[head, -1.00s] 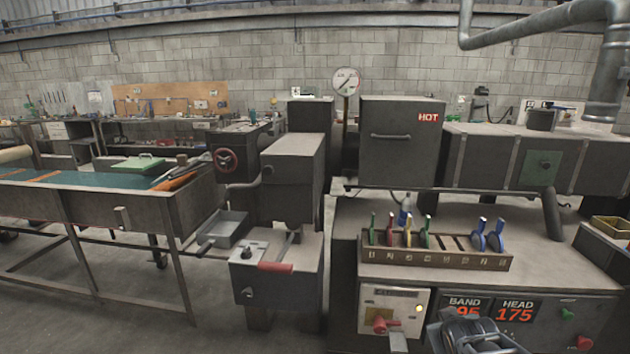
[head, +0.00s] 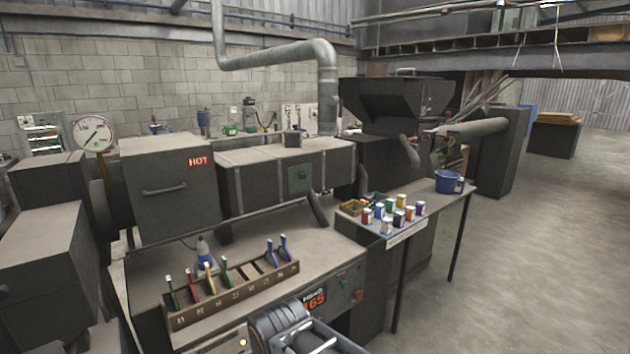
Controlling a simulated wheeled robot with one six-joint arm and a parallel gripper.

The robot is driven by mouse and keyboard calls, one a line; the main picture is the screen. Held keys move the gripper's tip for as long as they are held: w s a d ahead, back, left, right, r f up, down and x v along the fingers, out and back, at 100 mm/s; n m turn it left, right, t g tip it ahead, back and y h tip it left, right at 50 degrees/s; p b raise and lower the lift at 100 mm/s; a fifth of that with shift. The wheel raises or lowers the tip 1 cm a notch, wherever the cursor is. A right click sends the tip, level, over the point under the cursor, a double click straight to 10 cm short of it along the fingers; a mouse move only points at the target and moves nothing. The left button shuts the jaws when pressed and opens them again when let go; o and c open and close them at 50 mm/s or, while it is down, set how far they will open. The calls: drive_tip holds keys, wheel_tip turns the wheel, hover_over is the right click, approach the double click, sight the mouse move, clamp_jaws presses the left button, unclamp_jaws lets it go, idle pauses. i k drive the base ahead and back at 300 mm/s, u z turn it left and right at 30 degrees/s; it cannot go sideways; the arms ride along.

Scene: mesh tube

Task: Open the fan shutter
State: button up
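No part is clearly marked as the fan shutter. A small green plate (head: 300,178) with a dark centre sits on the front of a long grey duct box (head: 258,185) in the middle of the head view. A bent grey pipe (head: 326,95) comes down behind the duct's right end. Whether the plate or something on the duct is the shutter, I cannot tell. Part of my arm shows at the bottom edge, below the bench and apart from the duct. My gripper's fingers do not show.
A dark box marked HOT (head: 172,190) stands left of the duct. A rack of coloured tools (head: 232,292) lies on the bench before it. Several small cans stand on a side table (head: 432,203) with a blue bucket (head: 447,182). The floor (head: 530,260) at right is clear.

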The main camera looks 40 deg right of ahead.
sight(299, 176)
drive_tip(key=z, duration=0.55)
drive_tip(key=k, duration=0.3)
drive_tip(key=z, duration=1.25)
drive_tip(key=i, duration=0.9)
drive_tip(key=u, duration=0.7)
drive_tip(key=i, duration=0.9)
drive_tip(key=u, duration=0.95)
